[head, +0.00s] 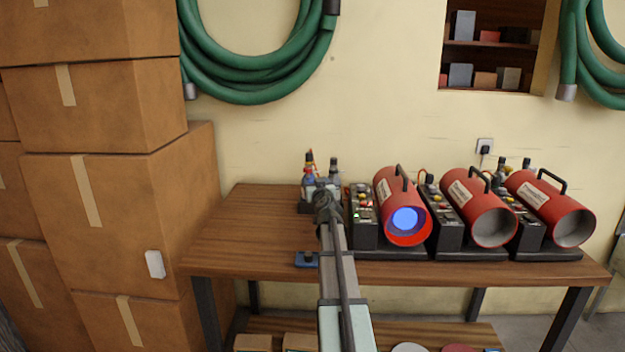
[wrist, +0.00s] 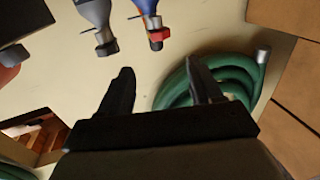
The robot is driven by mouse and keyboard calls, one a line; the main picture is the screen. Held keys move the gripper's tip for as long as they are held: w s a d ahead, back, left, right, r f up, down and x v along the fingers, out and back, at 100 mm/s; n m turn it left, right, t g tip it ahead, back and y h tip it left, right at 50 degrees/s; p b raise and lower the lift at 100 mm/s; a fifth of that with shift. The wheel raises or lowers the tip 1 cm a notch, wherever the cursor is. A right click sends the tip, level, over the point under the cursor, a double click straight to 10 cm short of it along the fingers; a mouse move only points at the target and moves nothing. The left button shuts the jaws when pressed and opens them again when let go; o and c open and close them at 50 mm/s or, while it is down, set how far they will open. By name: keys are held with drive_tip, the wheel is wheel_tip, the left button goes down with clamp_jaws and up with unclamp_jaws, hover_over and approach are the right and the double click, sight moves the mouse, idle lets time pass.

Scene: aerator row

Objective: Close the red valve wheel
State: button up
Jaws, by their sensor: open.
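A small red part (wrist: 159,35), which looks like the red wheel or handle, sits on a slim blue-and-grey fitting at the top of the wrist view. A similar fitting with a black part (wrist: 106,48) stands beside it. In the head view the pair stands at the back of the table, the red one (head: 309,172) on the left and the other (head: 333,166) on the right. My gripper (wrist: 160,72) is open and empty, its fingers apart and short of both fittings. In the head view my gripper (head: 325,197) hides their lower parts.
Red cylindrical units (head: 482,215) with black control boxes fill the right of the wooden table (head: 235,240); the nearest has a blue-lit mouth (head: 405,220). A small blue object (head: 306,259) lies at the front edge. Cardboard boxes (head: 120,210) stand left. The table's left part is clear.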

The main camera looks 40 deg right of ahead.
drive_tip(key=shift+s+a, duration=0.25)
drive_tip(key=shift+s, duration=0.2)
